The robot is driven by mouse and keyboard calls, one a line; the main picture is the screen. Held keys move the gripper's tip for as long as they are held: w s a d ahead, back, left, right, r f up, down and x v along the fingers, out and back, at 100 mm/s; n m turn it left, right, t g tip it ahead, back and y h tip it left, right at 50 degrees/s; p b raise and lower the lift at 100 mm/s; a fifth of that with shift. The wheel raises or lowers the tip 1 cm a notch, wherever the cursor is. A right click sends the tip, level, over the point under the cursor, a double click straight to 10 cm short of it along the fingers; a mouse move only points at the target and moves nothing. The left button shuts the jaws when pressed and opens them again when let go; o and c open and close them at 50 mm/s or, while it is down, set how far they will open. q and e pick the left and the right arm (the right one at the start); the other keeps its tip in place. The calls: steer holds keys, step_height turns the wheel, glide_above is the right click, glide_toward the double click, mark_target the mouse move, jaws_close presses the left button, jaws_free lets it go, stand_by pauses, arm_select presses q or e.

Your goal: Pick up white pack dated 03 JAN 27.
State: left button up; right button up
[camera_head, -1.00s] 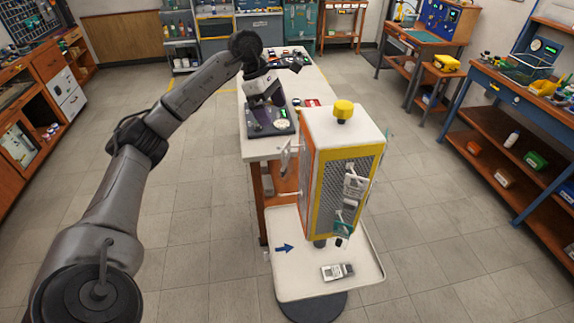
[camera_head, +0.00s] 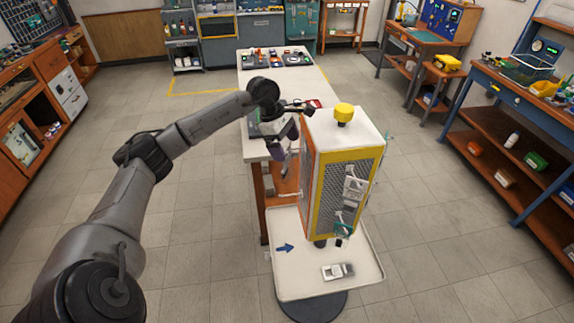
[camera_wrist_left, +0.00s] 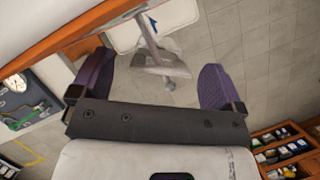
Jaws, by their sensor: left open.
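A stand (camera_head: 320,165) with a white top, yellow-orange edges and mesh sides carries hanging packs. White packs (camera_head: 354,187) hang on its front-right mesh side; their print is too small to read. My left gripper (camera_head: 287,146) is at the stand's left side, pointing down, open and empty. In the left wrist view, a pale pack (camera_wrist_left: 165,70) hangs by a grey rod between and beyond the two purple fingers of the gripper (camera_wrist_left: 157,72), apart from both. No date can be read on it. My right gripper is not in view.
A yellow knob (camera_head: 343,113) tops the stand. A long white table (camera_head: 310,84) stands behind, close to the arm. Floor on both sides is clear.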

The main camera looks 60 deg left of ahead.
mark_target(289, 150)
arm_select(q)
steer(key=shift+p+x, duration=0.45)
steer(key=shift+x, duration=1.25)
steer(key=shift+s, duration=0.1)
steer(key=c, duration=1.2)
steer(key=shift+c, duration=0.2)
steer(key=shift+r, duration=0.1)
